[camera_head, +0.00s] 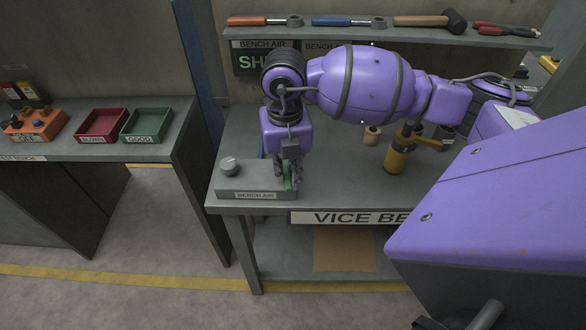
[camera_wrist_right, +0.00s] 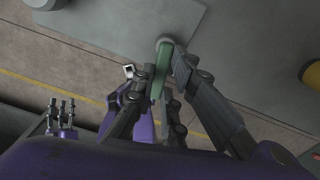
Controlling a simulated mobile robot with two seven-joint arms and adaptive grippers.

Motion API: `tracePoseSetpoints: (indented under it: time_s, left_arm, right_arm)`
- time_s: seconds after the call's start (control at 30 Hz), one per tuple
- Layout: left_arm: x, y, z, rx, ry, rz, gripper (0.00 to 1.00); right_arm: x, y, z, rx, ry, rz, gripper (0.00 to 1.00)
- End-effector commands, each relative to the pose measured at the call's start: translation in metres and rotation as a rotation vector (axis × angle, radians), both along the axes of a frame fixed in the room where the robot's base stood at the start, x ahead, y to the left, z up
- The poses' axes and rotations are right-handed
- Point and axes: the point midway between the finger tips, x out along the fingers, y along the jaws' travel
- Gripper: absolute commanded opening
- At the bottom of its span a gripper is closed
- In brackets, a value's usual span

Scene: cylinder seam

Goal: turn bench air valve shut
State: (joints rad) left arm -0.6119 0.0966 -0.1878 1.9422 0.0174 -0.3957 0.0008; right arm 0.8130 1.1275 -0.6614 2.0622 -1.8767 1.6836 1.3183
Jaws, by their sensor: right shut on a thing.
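The bench air valve is a grey block (camera_head: 243,182) labelled BENCH AIR at the left front of the vice bench. A round grey knob or gauge (camera_head: 229,166) stands on its left end. The green valve lever (camera_wrist_right: 161,78) sits at its right end and points from its pivot toward my palm in the wrist view. My right gripper (camera_head: 291,180) reaches down at that end and is shut on the lever, one finger on each side. The fingers partly hide the lever in the head view. Part of what looks like my left gripper (camera_wrist_right: 62,113) shows in the wrist view; its jaws are unclear.
A sign (camera_head: 256,63) shows green letters "SH", the rest hidden by my arm. A shelf (camera_head: 370,33) with tools hangs behind. A yellow-based tool (camera_head: 396,155) and a small tan roll (camera_head: 372,136) stand right. Red (camera_head: 101,124) and green (camera_head: 146,123) trays sit on the left bench.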

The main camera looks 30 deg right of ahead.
Motion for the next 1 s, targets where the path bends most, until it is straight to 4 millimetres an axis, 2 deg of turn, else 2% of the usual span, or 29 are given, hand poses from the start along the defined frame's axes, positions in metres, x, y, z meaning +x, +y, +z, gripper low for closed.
tracePoseSetpoints:
  time_s: [0.1, 0.4, 0.97, 1.0]
  left_arm:
    - [0.0075, -0.0025, 0.0082, -0.003, -0.015, -0.003, 0.4]
    - [0.0102, -0.0093, 0.0099, -0.013, -0.014, -0.01, 0.4]
    - [0.0117, -0.008, 0.0128, -0.012, -0.021, -0.007, 0.4]
    - [0.0117, -0.0077, 0.0131, -0.012, -0.021, -0.006, 0.4]
  right_arm:
    - [0.0017, 0.0025, 0.0045, 0.001, -0.007, -0.073, 0.0]
    - [0.0033, 0.0052, 0.003, 0.001, -0.005, -0.186, 0.0]
    - [0.0039, 0.0053, 0.0016, 0.0, -0.004, -0.212, 0.0]
    - [0.0039, 0.0053, 0.0016, 0.0, -0.004, -0.212, 0.18]
